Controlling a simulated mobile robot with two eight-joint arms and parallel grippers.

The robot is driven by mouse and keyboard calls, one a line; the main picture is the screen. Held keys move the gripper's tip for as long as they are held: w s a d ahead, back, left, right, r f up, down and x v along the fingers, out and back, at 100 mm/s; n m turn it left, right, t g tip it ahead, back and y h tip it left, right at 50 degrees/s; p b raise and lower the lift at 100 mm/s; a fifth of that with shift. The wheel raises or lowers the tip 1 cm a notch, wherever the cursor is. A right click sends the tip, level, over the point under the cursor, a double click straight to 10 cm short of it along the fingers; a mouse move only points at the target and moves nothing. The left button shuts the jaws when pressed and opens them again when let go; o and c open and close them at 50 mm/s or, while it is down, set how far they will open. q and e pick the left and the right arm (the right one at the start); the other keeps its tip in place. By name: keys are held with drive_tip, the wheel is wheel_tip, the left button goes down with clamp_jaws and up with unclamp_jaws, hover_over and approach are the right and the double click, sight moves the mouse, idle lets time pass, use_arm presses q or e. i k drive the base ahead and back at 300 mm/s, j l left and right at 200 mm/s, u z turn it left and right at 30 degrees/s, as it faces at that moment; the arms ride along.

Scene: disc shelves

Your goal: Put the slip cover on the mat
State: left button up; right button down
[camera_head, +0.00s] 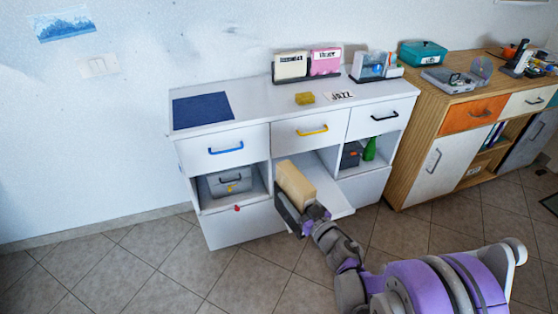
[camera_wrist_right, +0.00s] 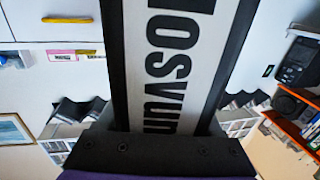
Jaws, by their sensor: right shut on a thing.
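The blue mat (camera_head: 201,110) lies flat on the left end of the white cabinet's top. My right gripper (camera_head: 292,206) is in front of the cabinet's middle, below the top, and is shut on a beige slab-like cover (camera_head: 297,183). In the right wrist view the cover's white face (camera_wrist_right: 178,60) shows large black lettering turned sideways, between the dark fingers of my right gripper (camera_wrist_right: 170,110). The cover is well apart from the mat, lower and to its right. Part of the cover is hidden by the gripper. My left gripper is not in view.
A grey box (camera_head: 230,181) sits in the left shelf. A wooden cabinet (camera_head: 412,150) stands to the right.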

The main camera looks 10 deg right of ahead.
sight(201, 110)
drive_tip(key=i+j+u, duration=0.35)
drive_tip(key=j, duration=0.25)
drive_tip(key=i+j+u, duration=0.35)
drive_tip(key=i+j+z, duration=0.55)
drive_tip(key=j, duration=0.2)
drive_tip(key=k, duration=0.05)
